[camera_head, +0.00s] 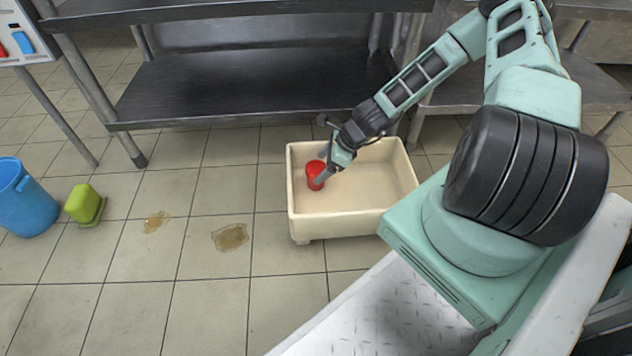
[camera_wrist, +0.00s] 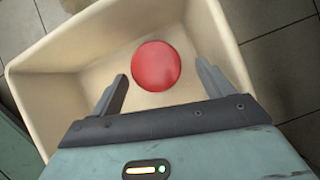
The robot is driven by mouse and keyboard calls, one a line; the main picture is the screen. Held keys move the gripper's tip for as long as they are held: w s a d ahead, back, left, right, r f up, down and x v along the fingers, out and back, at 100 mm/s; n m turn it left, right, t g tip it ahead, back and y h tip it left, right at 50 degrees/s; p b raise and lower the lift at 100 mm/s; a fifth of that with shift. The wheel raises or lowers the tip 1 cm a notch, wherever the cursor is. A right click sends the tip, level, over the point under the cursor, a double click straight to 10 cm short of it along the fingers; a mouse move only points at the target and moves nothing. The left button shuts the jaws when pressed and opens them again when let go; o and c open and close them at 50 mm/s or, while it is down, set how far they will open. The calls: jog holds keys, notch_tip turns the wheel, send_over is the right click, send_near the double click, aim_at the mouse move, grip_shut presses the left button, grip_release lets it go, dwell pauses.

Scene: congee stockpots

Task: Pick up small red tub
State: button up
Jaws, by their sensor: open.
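The small red tub (camera_head: 314,174) is inside the cream bin, near its left side. In the wrist view the tub (camera_wrist: 156,66) shows as a round red shape just beyond my fingertips and between their lines. My gripper (camera_head: 323,165) reaches down into the bin close to the tub. In the wrist view my gripper (camera_wrist: 162,70) is open, with one finger to the left of the tub and one to the right. Nothing is held. I cannot tell whether a finger touches the tub.
The cream bin (camera_head: 345,222) has raised walls around the tub and stands on the tiled floor. A blue bucket (camera_head: 28,200) and a green container (camera_head: 84,203) stand at the left. Brown spills (camera_head: 230,238) lie on the floor. A metal shelf (camera_head: 240,90) stands behind.

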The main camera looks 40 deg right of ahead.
aim_at(312, 175)
jog(key=shift+b+x, duration=2.45)
jog(key=shift+b, duration=0.05)
jog(key=shift+a+f, duration=0.2)
jog(key=shift+f, duration=0.2)
jog(key=shift+r, duration=0.1)
jog(key=c, duration=1.1)
